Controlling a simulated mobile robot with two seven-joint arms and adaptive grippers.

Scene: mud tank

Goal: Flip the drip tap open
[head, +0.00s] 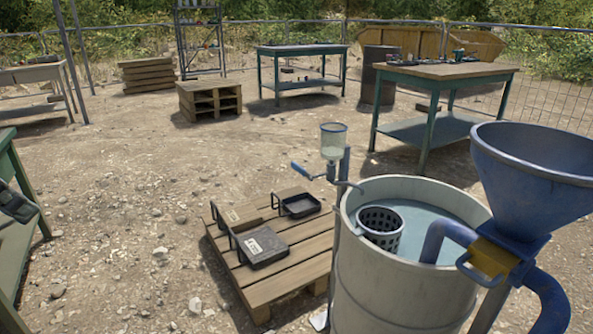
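The drip tap is a small clear cup (333,141) on a post at the left rim of a pale drum (400,290). A blue lever (302,171) sticks out to the left below the cup, and a thin spout reaches right over the drum's rim. My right gripper is not in view.
The drum holds bluish liquid and a dark perforated basket (380,229). A blue funnel (540,175) with a yellow plate (492,258) stands at its right. A wooden pallet (285,262) with black-handled trays lies left of the drum. Gravel ground farther left is mostly clear.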

